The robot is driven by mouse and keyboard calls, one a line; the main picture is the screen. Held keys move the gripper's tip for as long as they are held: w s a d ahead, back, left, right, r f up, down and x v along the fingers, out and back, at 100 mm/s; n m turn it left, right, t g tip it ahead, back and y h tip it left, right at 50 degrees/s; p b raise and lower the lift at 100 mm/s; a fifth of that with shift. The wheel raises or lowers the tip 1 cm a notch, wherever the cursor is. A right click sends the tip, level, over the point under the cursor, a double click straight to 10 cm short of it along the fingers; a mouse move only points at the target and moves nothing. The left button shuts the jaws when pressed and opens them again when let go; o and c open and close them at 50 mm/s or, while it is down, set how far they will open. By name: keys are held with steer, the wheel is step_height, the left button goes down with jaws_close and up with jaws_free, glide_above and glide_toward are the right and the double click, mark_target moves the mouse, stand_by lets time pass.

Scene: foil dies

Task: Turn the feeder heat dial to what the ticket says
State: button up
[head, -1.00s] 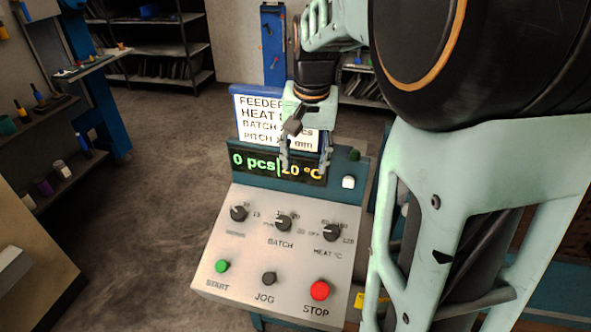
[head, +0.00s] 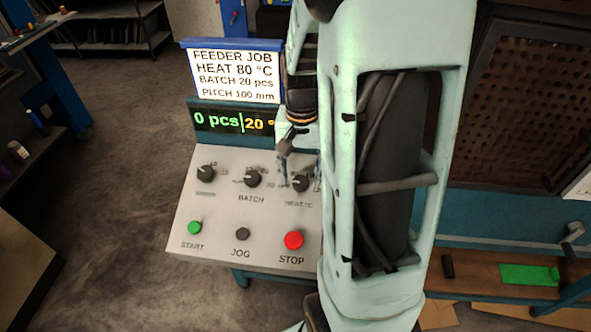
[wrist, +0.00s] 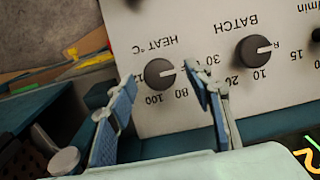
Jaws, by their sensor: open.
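The ticket (head: 235,75) in the head view reads FEEDER JOB, HEAT 80 °C, BATCH 20 pcs, PITCH 100 mm. The heat dial (head: 301,183) is the rightmost black knob on the panel. In the wrist view the heat dial (wrist: 157,74) appears upside down, with 80 and 100 legible beside it. Its white pointer line faces right in that view, toward one finger, not at the 80. My gripper (head: 300,174) is open over the dial, fingers on either side. In the wrist view, my gripper (wrist: 161,79) shows the dial between its fingertips; contact cannot be told.
The batch knob (head: 252,179) sits left of the heat dial. The green start (head: 194,227), black jog (head: 242,234) and red stop (head: 293,240) buttons are below. The display (head: 230,120) reads 0 pcs and 20 °, partly hidden by my arm.

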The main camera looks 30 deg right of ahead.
steer(key=shift+f, duration=0.5)
steer(key=c, duration=1.1)
steer(key=shift+c, duration=0.2)
steer(key=shift+m, duration=0.4)
steer(key=m+t+y+b, duration=0.1)
steer(key=m, duration=0.3)
steer(key=shift+s+d, duration=0.1)
steer(key=shift+d, duration=0.05)
steer(key=m+t, duration=0.1)
steer(key=m, duration=0.2)
steer(key=m+t+b, duration=0.1)
steer(key=m, duration=0.2)
steer(key=shift+s+y, duration=0.15)
steer(key=shift+y, duration=0.15)
steer(key=shift+m, duration=0.4)
